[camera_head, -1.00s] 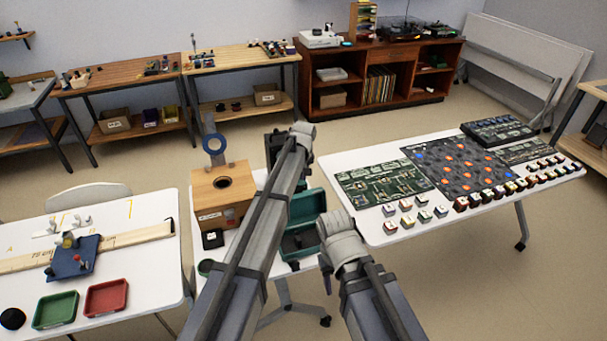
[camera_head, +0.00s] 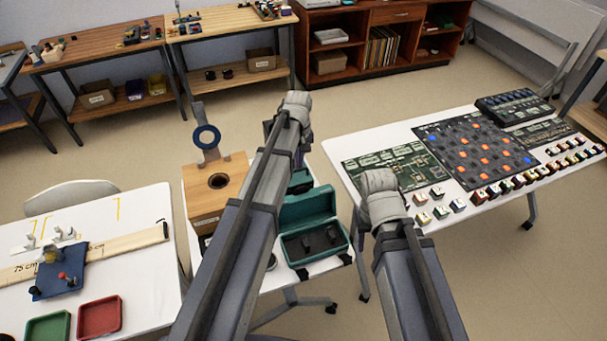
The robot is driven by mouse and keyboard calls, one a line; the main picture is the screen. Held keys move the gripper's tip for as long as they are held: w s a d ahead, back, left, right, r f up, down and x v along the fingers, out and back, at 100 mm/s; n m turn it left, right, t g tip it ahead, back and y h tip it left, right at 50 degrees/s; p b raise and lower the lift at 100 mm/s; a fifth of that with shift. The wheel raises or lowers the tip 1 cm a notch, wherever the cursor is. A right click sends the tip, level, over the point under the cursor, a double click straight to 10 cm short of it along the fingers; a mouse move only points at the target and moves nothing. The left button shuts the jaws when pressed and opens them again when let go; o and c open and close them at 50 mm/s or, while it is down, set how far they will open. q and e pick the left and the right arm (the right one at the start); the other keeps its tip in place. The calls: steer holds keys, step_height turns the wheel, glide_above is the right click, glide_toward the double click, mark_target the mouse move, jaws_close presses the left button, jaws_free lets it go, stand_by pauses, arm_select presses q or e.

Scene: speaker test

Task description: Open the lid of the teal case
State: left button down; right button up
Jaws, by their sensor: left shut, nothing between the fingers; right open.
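The teal case (camera_head: 345,243) stands on the white middle table, right of my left arm. Its teal lid (camera_head: 307,208) stands raised at the back edge, and the dark inside shows small dark pieces. My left arm reaches up across the picture and hides the area left of the case. A dark block behind the lid may be part of that arm; I cannot tell. The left fingers are hidden behind the arm. My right arm ends in a grey joint right of the case, apart from it in the picture. Its fingers are hidden too.
A wooden box (camera_head: 212,200) with a blue ring on a stand (camera_head: 206,138) is left of the case. The right table holds a dark board (camera_head: 470,155) and several small blocks. The left table holds green and red trays (camera_head: 100,316). Floor shows between the tables.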

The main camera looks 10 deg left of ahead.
mark_target(304, 199)
arm_select(q)
steer(key=shift+s, duration=0.1)
step_height(304, 199, down, 10)
steer(key=b, duration=1)
steer(key=shift+r, duration=0.1)
steer(key=s+d, duration=0.1)
steer(key=s+d+r+t+y+p, duration=0.1)
steer(key=s, duration=0.1)
steer(key=s+d+r+t, duration=0.1)
steer(key=shift+s+r+y+p, duration=0.25)
steer(key=shift+s+y+p, duration=0.05)
steer(key=shift+s+p, duration=0.05)
steer(key=shift+s+d, duration=0.1)
steer(key=shift+d, duration=0.05)
